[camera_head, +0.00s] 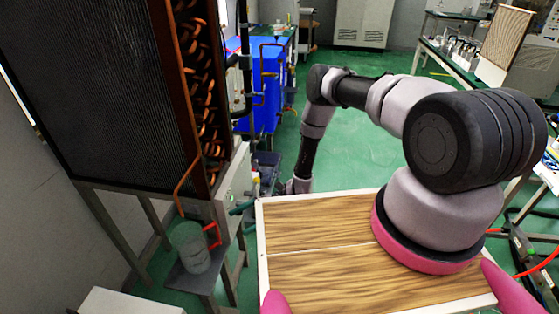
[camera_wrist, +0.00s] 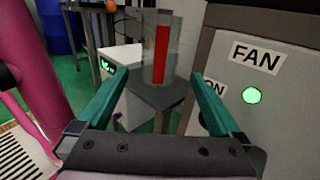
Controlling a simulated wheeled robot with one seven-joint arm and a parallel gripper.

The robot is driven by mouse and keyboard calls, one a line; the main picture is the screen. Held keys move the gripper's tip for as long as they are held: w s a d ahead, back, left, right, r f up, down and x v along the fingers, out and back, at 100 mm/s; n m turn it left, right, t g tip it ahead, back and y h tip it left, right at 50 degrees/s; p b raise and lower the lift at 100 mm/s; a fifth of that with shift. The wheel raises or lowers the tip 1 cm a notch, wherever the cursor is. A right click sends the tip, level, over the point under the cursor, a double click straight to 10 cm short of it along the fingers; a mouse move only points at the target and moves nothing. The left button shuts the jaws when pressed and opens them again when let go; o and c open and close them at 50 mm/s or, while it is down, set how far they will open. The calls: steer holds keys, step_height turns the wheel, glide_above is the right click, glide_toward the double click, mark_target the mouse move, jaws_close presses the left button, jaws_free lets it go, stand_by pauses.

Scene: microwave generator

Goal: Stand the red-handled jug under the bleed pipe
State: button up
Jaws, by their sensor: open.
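The clear jug (camera_head: 188,252) with a red handle (camera_head: 213,235) stands upright on a small dark stand (camera_head: 203,285). A thin copper bleed pipe (camera_head: 182,187) comes down from the coil unit, and its lower end appears just above the jug's rim; I cannot tell how well they line up in depth. In the wrist view the jug (camera_wrist: 152,70) stands beyond my gripper (camera_wrist: 160,73), its red handle (camera_wrist: 161,55) facing me. My gripper's teal fingers are open and empty, one to each side of the handle in the picture. In the head view the fingers (camera_head: 243,207) are to the right of the handle.
A panel labelled FAN (camera_wrist: 262,75) with a lit green button is close on the right in the wrist view. The tall finned coil unit (camera_head: 90,80) rises above the stand. A wood-topped surface (camera_head: 320,225) lies to the right. Green floor is free behind.

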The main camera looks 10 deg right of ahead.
steer(key=w+d+r+n+t+h, duration=0.1)
steer(key=w+d+r+n+h, duration=0.2)
steer(key=r, duration=0.8)
steer(key=w+d+r+n+t+h, duration=0.15)
steer(key=w+d+r, duration=0.3)
steer(key=r, duration=0.75)
steer(key=w+d+r+n+t+h, duration=0.1)
steer(key=w+d+r+n+h, duration=0.3)
steer(key=r, duration=0.7)
steer(key=s+d+r+t+h, duration=0.1)
steer(key=s+d+r+t, duration=0.15)
steer(key=r, duration=0.35)
steer(key=s+d+r+t+h, duration=0.1)
steer(key=d+r, duration=0.3)
steer(key=r, duration=0.2)
steer(key=s+d+r+t+h, duration=0.1)
steer(key=d+r+t, duration=0.15)
steer(key=r, duration=0.35)
steer(key=s+d+r+t+h, duration=0.2)
steer(key=s+d+r+t, duration=0.4)
steer(key=s, duration=0.5)
step_height(320, 180, up, 4)
steer(key=d, duration=0.2)
steer(key=shift+s+d+f, duration=0.2)
steer(key=shift+s+d, duration=0.05)
steer(key=shift+d, duration=0.1)
steer(key=shift+m+t, duration=0.25)
